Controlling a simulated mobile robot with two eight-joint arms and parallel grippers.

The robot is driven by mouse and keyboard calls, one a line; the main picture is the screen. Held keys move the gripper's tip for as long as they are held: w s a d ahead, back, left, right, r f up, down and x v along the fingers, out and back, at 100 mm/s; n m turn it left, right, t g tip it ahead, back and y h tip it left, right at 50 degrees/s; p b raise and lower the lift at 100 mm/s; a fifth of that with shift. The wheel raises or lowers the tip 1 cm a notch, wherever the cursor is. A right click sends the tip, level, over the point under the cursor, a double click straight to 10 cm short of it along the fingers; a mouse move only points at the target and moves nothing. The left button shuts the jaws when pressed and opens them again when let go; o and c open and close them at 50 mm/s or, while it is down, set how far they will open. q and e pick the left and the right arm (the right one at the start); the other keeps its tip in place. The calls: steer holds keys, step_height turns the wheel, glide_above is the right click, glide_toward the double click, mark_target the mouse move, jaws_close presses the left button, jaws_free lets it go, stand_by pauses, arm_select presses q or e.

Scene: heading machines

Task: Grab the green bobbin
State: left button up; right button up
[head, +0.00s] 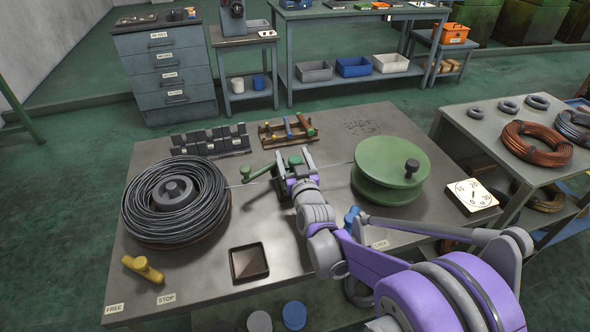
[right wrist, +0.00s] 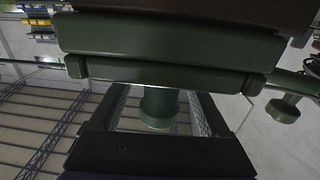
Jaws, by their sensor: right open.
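A large green spool (head: 391,168), the thing that looks most like the green bobbin, lies flat on the right half of the metal table, with a dark knob on top. My right gripper (head: 291,166) is open at mid-table, left of this spool and apart from it. It is over a green-handled device (head: 254,174). In the right wrist view, a dark green block crosses above my right gripper's fingers (right wrist: 160,98), and a green cylinder (right wrist: 158,108) shows between them. I cannot tell whether they touch it. My left gripper is not in view.
A coil of grey wire (head: 176,197) lies at the left, with a thin wire running rightward from it. A yellow handle (head: 143,268), a dark square tray (head: 249,263), a wooden tool rack (head: 287,131) and a white dial (head: 471,196) are on the table (head: 200,281).

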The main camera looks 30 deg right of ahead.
steer(key=shift+c, duration=0.2)
jaws_close()
steer(key=shift+r, duration=0.15)
